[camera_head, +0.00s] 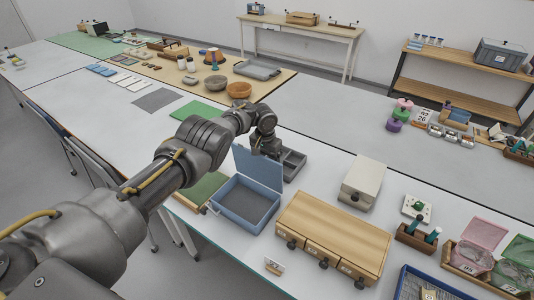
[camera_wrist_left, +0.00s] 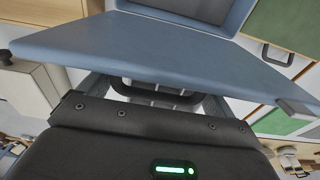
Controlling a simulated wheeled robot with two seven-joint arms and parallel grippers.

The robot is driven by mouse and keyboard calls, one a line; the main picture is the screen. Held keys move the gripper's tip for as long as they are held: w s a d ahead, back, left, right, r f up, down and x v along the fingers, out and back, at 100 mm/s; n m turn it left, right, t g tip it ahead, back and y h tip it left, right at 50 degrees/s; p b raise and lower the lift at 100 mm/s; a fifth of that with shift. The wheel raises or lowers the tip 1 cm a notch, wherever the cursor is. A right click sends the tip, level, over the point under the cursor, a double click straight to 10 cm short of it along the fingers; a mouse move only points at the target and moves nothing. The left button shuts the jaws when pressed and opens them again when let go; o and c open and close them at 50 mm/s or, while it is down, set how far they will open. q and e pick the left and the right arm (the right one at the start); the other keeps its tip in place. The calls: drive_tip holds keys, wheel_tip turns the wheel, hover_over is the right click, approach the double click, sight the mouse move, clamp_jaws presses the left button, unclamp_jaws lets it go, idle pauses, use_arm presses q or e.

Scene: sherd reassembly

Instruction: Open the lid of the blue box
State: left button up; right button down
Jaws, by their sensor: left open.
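The blue box (camera_head: 245,203) stands on the white table with its lid (camera_head: 258,169) raised, standing roughly upright at its far edge. The box's grey inside is visible and looks empty. My left gripper (camera_head: 266,148) is at the far side of the lid, near its upper edge. In the left wrist view the lid (camera_wrist_left: 180,50) spans the picture just ahead of my open left gripper (camera_wrist_left: 155,88), with part of the box (camera_wrist_left: 190,8) beyond. I cannot tell whether the fingers touch the lid. My right gripper is not in view.
A grey divided tray (camera_head: 293,164) lies just behind the lid. A wooden drawer unit (camera_head: 335,230) stands close to the box's right, and a pale box (camera_head: 362,182) behind it. A green board (camera_head: 203,188) lies to the left.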

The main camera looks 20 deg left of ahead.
use_arm(q)
wheel_tip(320, 180, up, 10)
drive_tip(key=p, duration=0.2)
drive_tip(key=shift+s+a+r, duration=0.15)
drive_tip(key=shift+s+r, duration=0.1)
drive_tip(key=shift+s, duration=0.2)
